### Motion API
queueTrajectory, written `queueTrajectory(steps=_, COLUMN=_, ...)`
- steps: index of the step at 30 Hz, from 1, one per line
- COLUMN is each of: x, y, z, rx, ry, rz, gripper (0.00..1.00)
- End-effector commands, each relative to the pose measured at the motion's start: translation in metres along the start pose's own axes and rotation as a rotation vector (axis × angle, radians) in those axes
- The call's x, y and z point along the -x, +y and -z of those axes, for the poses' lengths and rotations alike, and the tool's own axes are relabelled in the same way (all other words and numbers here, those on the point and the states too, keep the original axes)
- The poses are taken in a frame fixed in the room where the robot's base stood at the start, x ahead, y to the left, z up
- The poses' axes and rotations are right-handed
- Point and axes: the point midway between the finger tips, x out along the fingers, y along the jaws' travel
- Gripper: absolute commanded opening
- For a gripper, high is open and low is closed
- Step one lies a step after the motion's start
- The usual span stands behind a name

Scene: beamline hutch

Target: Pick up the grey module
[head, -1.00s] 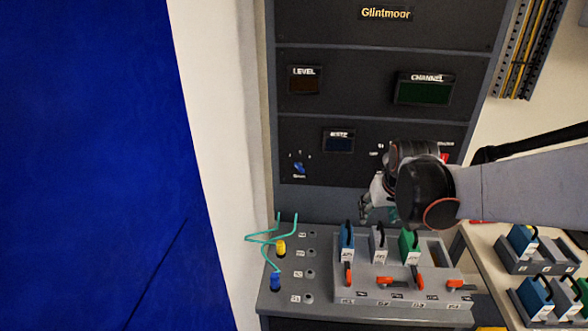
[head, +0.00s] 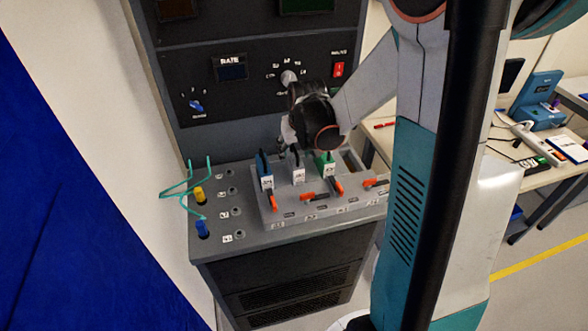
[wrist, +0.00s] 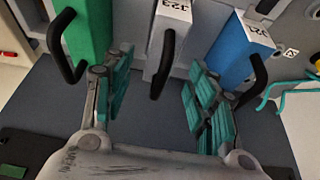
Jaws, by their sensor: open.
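The grey module (head: 298,173) stands upright in a slot of the grey rack, between a blue module (head: 264,170) on its left and a green module (head: 325,164) on its right. In the wrist view the grey module (wrist: 167,42) has a white label and a black loop handle. My gripper (wrist: 160,95) is open, with its teal-padded fingers spread on either side of that handle, apart from it. In the head view my gripper (head: 290,138) is just above and behind the grey module, and its fingers are partly hidden by the wrist.
The green module (wrist: 88,35) and blue module (wrist: 235,50) stand close beside my fingers. Orange levers (head: 310,197) line the rack front (head: 290,218). Yellow (head: 198,194) and blue (head: 202,229) plugs with teal cables are at left. The panel (head: 230,100) rises behind.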

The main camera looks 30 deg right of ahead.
Motion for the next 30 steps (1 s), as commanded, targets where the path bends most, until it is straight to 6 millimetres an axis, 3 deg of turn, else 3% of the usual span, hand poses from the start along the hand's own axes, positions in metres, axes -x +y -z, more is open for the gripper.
queueTrajectory(steps=9, x=-0.044, y=0.000, z=0.001, rx=0.000, ry=0.000, rz=0.000, gripper=0.53)
queueTrajectory(steps=17, x=-0.048, y=0.000, z=0.001, rx=0.000, ry=0.000, rz=0.000, gripper=0.53)
queueTrajectory(steps=18, x=-0.048, y=0.000, z=0.001, rx=0.000, ry=0.000, rz=0.000, gripper=0.50)
queueTrajectory(steps=25, x=-0.048, y=0.000, z=0.001, rx=0.000, ry=0.000, rz=0.000, gripper=0.00)
queueTrajectory(steps=30, x=-0.048, y=0.000, z=0.001, rx=0.000, ry=0.000, rz=0.000, gripper=0.00)
